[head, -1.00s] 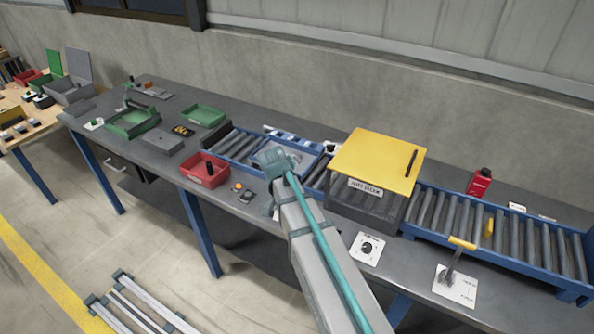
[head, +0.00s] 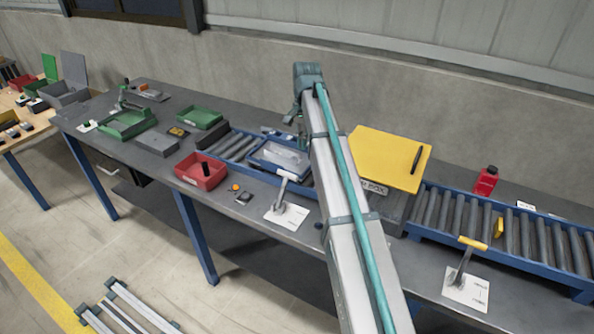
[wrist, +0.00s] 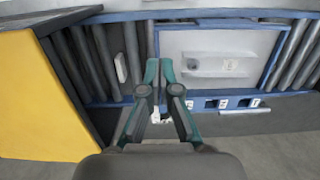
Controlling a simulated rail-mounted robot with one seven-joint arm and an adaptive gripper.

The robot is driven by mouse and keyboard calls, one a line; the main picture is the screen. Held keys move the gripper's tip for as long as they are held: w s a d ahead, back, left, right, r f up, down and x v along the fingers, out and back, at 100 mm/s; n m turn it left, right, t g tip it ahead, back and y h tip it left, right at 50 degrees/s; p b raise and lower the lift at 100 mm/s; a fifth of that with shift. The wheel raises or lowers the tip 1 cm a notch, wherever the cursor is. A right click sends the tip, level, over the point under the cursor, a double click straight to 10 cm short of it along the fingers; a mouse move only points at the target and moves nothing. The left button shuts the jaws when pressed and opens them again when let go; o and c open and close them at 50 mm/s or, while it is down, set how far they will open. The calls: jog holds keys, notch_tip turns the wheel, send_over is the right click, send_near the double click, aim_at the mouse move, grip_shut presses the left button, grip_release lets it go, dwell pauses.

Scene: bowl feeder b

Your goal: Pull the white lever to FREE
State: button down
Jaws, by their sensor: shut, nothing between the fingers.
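The white lever (head: 283,190) stands on a white label plate (head: 296,217) at the table's front edge, left of the yellow-topped box. Its handle leans up and to the right; the plate's lettering is too small to read. My gripper (head: 299,122) is behind the lever, above the back side of the roller conveyor, apart from the lever. In the wrist view my gripper (wrist: 159,68) has its teal fingers together and empty. I cannot make out the lever in the wrist view.
The yellow-topped box (head: 388,158) is close to my arm's right. A blue tray (head: 253,163) lies on the rollers behind the lever. A red bin (head: 201,185) stands left. A yellow-handled lever (head: 460,262) stands at the front right. Blue numbered sockets (wrist: 210,103) line the conveyor's edge.

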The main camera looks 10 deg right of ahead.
aim_at(283, 190)
jog(key=f+p, duration=0.1)
jog(key=f, duration=0.2)
jog(key=f+p, duration=0.1)
jog(key=f, duration=0.2)
jog(key=f+p, duration=0.1)
jog(key=f, duration=0.2)
jog(key=shift+s+a+f, duration=0.25)
jog(key=shift+s, duration=0.1)
jog(key=shift+s+a+r+p, duration=0.25)
jog(key=shift+s+a+p, duration=0.1)
jog(key=shift+s+a, duration=0.2)
jog(key=shift+s+a+r+p, duration=0.2)
jog(key=shift+s+a+p, duration=0.2)
jog(key=shift+s, duration=0.1)
jog(key=shift+s+a+r, duration=0.1)
jog(key=shift+s+a, duration=0.15)
